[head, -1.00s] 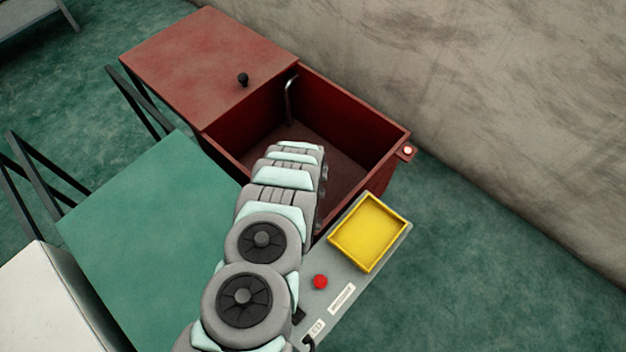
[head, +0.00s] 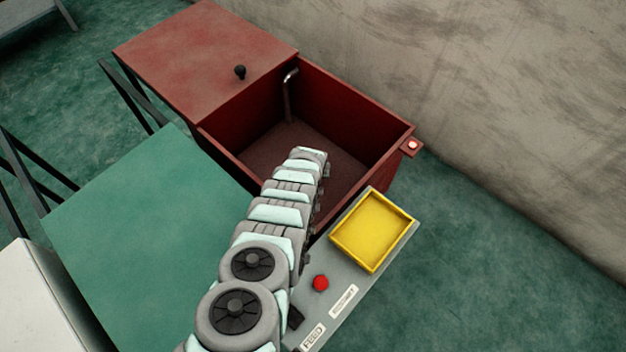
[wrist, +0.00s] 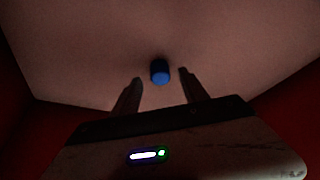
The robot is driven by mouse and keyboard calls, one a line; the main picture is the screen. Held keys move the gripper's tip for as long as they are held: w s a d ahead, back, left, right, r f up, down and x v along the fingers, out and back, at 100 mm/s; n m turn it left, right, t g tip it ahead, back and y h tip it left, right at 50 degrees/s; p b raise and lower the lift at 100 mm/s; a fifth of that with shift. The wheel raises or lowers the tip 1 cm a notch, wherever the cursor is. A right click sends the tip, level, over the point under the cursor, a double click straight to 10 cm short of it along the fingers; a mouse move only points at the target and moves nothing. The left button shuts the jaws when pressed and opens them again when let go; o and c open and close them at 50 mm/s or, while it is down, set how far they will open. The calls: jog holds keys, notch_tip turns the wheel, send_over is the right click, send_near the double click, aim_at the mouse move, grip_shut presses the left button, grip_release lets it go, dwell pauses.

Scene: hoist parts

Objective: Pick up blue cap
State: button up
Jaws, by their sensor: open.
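The blue cap (wrist: 160,71) shows in the wrist view as a small dark blue cylinder on the floor of the red bin. It lies just beyond and between the two fingertips of my gripper (wrist: 159,76), a little apart from both. My gripper is open, with nothing between the fingers. In the head view my arm reaches down into the red bin (head: 360,103), and the arm hides my gripper and the cap there.
The bin's red walls rise close around my arm, with a bent metal pipe (head: 289,92) at its back corner. A red lid (head: 205,50) with a black knob covers the left part. A yellow tray (head: 372,231) and a red button (head: 320,283) sit beside the bin.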

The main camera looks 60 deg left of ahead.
jog(key=shift+a+f+b, duration=0.2)
jog(key=shift+f+b, duration=0.15)
jog(key=shift+f, duration=0.25)
jog(key=shift+r, duration=0.1)
grip_shut()
